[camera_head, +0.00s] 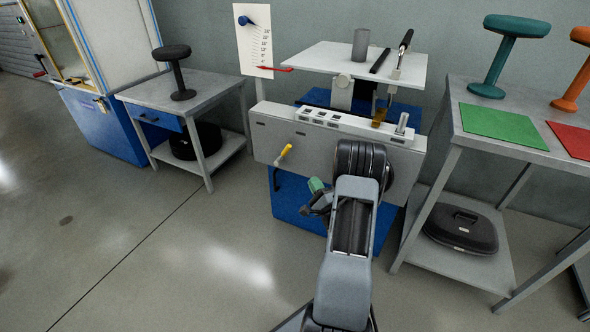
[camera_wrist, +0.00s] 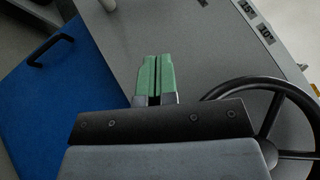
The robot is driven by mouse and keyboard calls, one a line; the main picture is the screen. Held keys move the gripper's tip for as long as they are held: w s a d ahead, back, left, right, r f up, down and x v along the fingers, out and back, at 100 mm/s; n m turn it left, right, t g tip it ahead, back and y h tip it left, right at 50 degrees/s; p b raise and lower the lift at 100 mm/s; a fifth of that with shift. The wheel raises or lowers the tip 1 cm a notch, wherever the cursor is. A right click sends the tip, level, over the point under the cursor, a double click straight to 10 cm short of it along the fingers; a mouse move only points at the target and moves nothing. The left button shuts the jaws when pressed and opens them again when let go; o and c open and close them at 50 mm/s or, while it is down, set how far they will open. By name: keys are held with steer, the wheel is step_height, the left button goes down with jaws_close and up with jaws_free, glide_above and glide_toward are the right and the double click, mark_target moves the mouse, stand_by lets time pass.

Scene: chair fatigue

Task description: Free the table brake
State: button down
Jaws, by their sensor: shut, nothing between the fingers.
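The test machine has a grey front panel (camera_head: 262,136) above a blue base. A lever with a yellow grip (camera_head: 285,151) sticks out of the panel's left part; I cannot tell for certain whether it is the table brake. The white table plate (camera_head: 316,56) stands above and behind the panel. My gripper (camera_head: 316,186) is below and right of the yellow grip, apart from it. In the wrist view its green fingers (camera_wrist: 154,76) are together and empty, in front of the grey panel (camera_wrist: 205,50). The yellow lever is not seen in the wrist view.
A black handwheel (camera_wrist: 272,125) is close at the right of my gripper in the wrist view. The blue base (camera_wrist: 60,100) has a black handle. Side tables (camera_head: 160,92) and (camera_head: 475,140) flank the machine. The floor at front left is clear.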

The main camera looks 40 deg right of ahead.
mark_target(283, 154)
steer(key=shift+s+d+f+m+t, duration=0.15)
steer(key=shift+s+f+m+t, duration=0.15)
steer(key=shift+s+f, duration=0.2)
steer(key=b+x, duration=0.2)
steer(key=x, duration=0.7)
steer(key=shift+w+b, duration=0.3)
steer(key=shift+w, duration=0.15)
steer(key=shift+w+a+r+b, duration=0.3)
steer(key=shift+w+a+r, duration=0.3)
steer(key=shift+w, duration=0.15)
steer(key=shift+w+a+r, duration=0.5)
steer(key=shift+w, duration=0.1)
